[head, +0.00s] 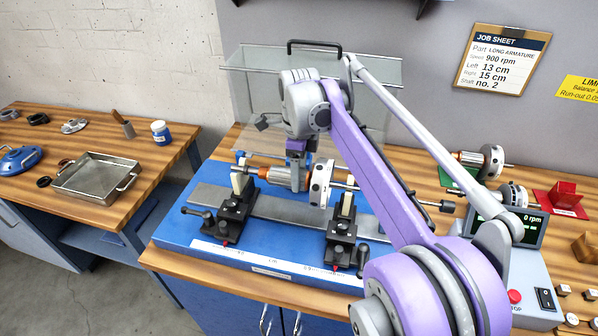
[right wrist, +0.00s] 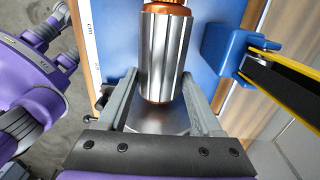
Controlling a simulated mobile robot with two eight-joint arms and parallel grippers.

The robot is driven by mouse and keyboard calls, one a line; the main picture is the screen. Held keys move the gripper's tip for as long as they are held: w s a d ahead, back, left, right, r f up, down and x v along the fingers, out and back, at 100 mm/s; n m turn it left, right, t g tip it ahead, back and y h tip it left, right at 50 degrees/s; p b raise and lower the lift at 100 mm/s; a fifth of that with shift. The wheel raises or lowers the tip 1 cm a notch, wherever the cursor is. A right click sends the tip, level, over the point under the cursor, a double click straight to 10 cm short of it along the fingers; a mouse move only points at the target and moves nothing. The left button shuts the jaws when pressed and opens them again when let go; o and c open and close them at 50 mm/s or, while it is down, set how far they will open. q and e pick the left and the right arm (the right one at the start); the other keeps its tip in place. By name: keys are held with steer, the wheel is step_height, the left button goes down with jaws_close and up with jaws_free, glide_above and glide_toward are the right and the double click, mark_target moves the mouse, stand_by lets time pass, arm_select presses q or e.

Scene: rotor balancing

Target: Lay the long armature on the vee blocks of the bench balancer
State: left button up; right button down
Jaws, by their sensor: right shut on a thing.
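The long armature (head: 278,176) has a steel core, copper windings and a pale disc (head: 320,184) on its shaft. It lies lengthwise over the bench balancer (head: 270,208), its shaft close to the tops of the left vee block (head: 236,195) and right vee block (head: 345,220). I cannot tell whether the shaft touches them. My right gripper (head: 296,174) comes down from above and is shut on the core. In the right wrist view its jaws flank the core (right wrist: 163,55). My left gripper does not show in the head view.
A clear guard (head: 255,85) with a black handle stands behind the balancer. More armatures (head: 485,160) stand on the right, near a display (head: 524,228) reading 0 rpm. A metal tray (head: 95,176) is on the left bench. A job sheet (head: 501,60) hangs on the wall.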

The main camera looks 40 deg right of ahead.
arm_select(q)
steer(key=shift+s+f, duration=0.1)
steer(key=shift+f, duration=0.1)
arm_select(e)
steer(key=shift+f, duration=0.3)
jaws_free()
steer(key=shift+c, duration=0.2)
steer(key=shift+r, duration=0.65)
step_height(320, 180, up, 8)
steer(key=p, duration=0.5)
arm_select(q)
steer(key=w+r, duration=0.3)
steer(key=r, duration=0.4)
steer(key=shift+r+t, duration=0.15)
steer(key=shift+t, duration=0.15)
arm_select(e)
steer(key=shift+w+f, duration=0.1)
steer(key=shift+f, duration=0.05)
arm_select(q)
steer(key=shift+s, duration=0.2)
arm_select(e)
steer(key=shift+s, duration=0.2)
